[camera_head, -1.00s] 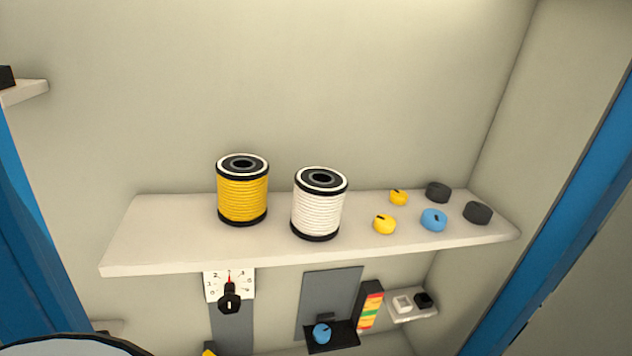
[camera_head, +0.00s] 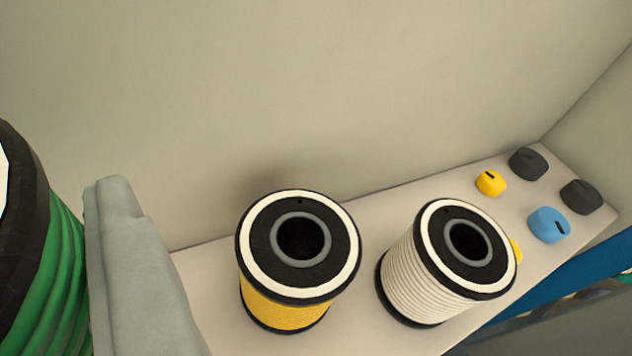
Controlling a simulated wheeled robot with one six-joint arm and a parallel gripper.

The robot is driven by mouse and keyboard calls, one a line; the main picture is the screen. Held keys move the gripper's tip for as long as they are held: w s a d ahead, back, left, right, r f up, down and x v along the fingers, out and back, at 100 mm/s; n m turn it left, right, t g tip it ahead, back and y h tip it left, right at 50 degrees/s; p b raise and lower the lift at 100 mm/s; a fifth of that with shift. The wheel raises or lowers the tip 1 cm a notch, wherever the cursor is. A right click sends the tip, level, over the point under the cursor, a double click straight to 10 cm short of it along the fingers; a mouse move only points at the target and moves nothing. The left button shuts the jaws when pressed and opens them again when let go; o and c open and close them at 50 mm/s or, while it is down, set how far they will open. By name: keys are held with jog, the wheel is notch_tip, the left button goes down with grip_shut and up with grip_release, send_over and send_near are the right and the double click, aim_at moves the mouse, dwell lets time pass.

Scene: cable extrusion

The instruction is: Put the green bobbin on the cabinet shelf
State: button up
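The green bobbin (camera_head: 52,270), with black rims, is large and close at the left edge, partly cut off by the frame. One grey finger of my gripper (camera_head: 115,230) lies along its right side; the other finger is out of view. My gripper appears shut on the bobbin, holding it at the left end of the cabinet shelf (camera_head: 222,268). I cannot tell whether its base touches the shelf. A yellow bobbin (camera_head: 285,312) and a white bobbin (camera_head: 425,285) stand on the shelf to the right.
At the shelf's right end are a yellow knob (camera_head: 490,183), a blue knob (camera_head: 548,226) and two dark knobs (camera_head: 528,163). Another yellow piece is mostly hidden behind the white bobbin. The cabinet's back wall rises behind. A narrow bare strip shows between finger and yellow bobbin.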

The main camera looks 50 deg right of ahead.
jog(key=shift+f, duration=5)
jog(key=o, duration=1)
jog(key=shift+f, duration=0.1)
jog(key=shift+s, duration=0.15)
jog(key=shift+v, duration=5.95)
